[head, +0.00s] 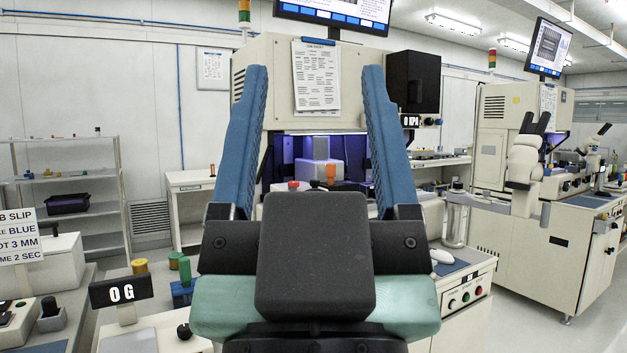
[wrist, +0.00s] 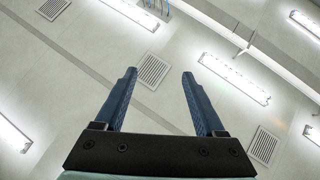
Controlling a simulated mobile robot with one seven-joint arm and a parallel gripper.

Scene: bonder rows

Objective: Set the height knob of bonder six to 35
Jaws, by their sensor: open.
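My gripper (head: 314,80) stands upright in the middle of the head view, its two blue fingers wide apart with nothing between them. The wrist view also shows the open gripper (wrist: 159,74) against the ceiling. Behind it in the head view is a beige bonder (head: 350,72) with a paper sheet on its front and a purple-lit work bay. A small red knob (head: 293,185) and an orange knob (head: 330,172) show between the fingers. Another bonder (head: 490,160) stands at the right. I cannot tell which is bonder six, and no height knob can be identified.
A "0 G" display (head: 121,291) and a green cylinder (head: 185,271) stand on the near left bench. A "0 KPA" display (head: 411,121) is on the middle bonder. A shelf rack (head: 75,142) stands far left. Floor shows between the two bonders.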

